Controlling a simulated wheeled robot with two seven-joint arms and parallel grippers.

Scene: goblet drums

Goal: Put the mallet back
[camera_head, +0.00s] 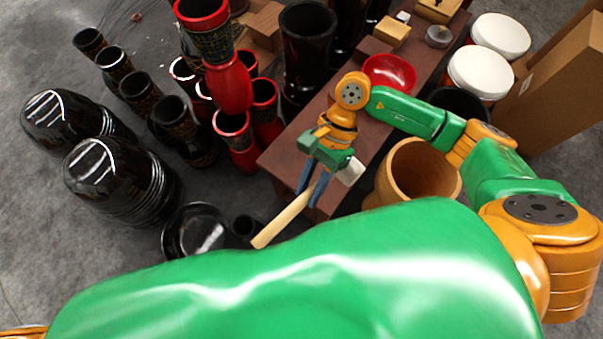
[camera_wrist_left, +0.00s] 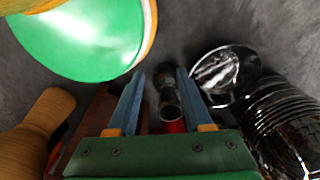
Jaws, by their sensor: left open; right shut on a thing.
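The mallet has a pale wooden handle (camera_head: 283,222) and a whitish block, seemingly its head, at the other end. My right gripper (camera_head: 309,194) is shut on the mallet, over the near end of the dark red-brown bench (camera_head: 285,165). The handle slants down to the left, past the bench's edge. The mallet's middle is partly hidden by the fingers. My left gripper (camera_wrist_left: 161,78) shows in the left wrist view with its two blue fingers apart and nothing between them. It is not visible in the head view.
Black drums (camera_head: 115,180) stand on the left, and red and black goblet drums (camera_head: 230,85) left of the bench. A red bowl (camera_head: 390,73) and wooden blocks sit on the bench. A wooden drum (camera_head: 388,185) and white-topped buckets (camera_head: 480,72) stand to its right.

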